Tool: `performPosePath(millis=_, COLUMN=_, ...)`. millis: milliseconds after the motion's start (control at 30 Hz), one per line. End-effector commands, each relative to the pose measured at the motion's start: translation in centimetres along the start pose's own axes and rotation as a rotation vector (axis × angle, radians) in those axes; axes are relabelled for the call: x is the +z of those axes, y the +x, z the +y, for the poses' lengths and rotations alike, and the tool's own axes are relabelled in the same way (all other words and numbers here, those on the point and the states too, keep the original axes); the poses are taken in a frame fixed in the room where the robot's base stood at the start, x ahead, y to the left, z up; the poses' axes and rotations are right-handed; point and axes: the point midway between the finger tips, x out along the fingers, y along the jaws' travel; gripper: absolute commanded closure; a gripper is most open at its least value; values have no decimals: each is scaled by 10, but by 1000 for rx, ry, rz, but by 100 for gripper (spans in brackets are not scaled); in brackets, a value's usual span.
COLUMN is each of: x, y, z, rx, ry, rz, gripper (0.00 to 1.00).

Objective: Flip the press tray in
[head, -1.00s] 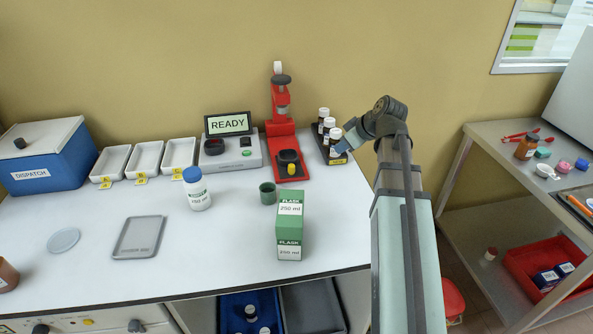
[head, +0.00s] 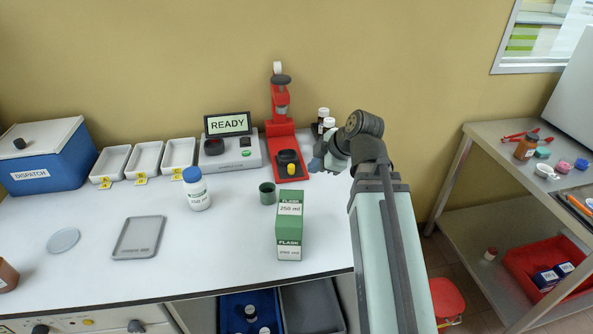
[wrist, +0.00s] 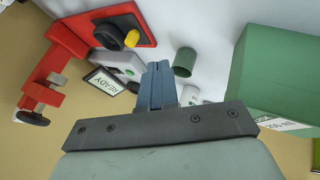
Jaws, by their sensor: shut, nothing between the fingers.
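The red press (head: 282,130) stands at the back of the bench, with its column, top handle and flat base. Its dark tray (head: 287,158) sits on the front part of the base, forward of the column, with a yellow knob (head: 291,169) at the front. In the wrist view the tray (wrist: 108,36) and yellow knob (wrist: 131,39) show at upper left. My gripper (head: 317,164) is just right of the press base, apart from the tray. Its blue fingers (wrist: 157,72) are together and empty in the wrist view.
A green flask box (head: 289,225) and a small green cup (head: 267,193) stand in front of the press. The READY instrument (head: 232,152) is to its left. The bench's front left holds a grey tray (head: 138,237).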

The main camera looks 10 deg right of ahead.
Motion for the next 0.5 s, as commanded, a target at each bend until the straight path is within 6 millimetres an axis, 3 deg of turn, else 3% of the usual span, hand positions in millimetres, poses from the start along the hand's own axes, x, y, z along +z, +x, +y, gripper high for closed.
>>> performPosePath(millis=267, x=0, y=12, z=0, rx=-2, ry=2, rz=0, gripper=100)
performPosePath(millis=500, x=0, y=40, z=0, rx=-2, ry=2, rz=1, gripper=100)
